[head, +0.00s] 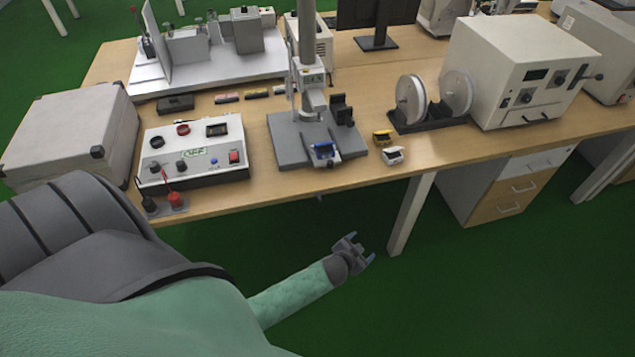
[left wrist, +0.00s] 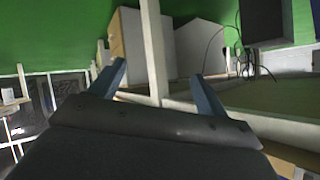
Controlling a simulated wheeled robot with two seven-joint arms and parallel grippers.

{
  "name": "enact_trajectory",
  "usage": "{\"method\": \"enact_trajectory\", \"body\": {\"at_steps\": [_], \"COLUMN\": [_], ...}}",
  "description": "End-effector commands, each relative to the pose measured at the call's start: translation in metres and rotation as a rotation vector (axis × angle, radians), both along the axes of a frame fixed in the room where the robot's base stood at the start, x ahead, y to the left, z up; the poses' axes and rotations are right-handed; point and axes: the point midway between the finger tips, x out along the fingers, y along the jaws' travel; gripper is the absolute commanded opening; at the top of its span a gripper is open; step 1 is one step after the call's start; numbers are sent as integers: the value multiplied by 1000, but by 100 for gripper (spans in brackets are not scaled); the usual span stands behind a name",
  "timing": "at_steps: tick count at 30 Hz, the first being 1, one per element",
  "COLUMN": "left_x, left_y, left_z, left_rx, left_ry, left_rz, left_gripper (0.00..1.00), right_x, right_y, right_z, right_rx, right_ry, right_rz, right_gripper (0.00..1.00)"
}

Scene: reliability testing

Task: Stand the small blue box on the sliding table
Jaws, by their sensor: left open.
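My left gripper (head: 365,251) is open and empty, in front of the table edge and below the tabletop, apart from the box. In the left wrist view its two blue-grey fingers (left wrist: 158,86) are spread with nothing between them. My right gripper is not in view.
The stand's column (head: 307,45) rises behind. A table leg (head: 410,215) is near my gripper.

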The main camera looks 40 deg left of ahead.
Motion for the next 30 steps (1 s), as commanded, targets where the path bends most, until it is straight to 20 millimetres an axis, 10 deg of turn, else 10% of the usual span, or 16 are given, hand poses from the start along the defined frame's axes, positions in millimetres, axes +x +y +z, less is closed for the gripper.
{"method": "enact_trajectory", "body": {"at_steps": [6, 13, 18, 30], "left_x": [-145, -266, -299, -300], "left_y": [-7, -30, -38, -38], "left_z": [-107, -155, -163, -164], "left_rx": [-52, -113, -137, -137], "left_ry": [465, 815, 907, 912], "left_rz": [148, 176, 172, 172], "left_gripper": [76, 76, 76, 76], "right_x": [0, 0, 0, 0], "right_y": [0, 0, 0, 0], "right_z": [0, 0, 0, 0], "right_rx": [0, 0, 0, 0], "right_ry": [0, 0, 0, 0], "right_rz": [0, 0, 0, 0], "right_gripper": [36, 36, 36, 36]}}
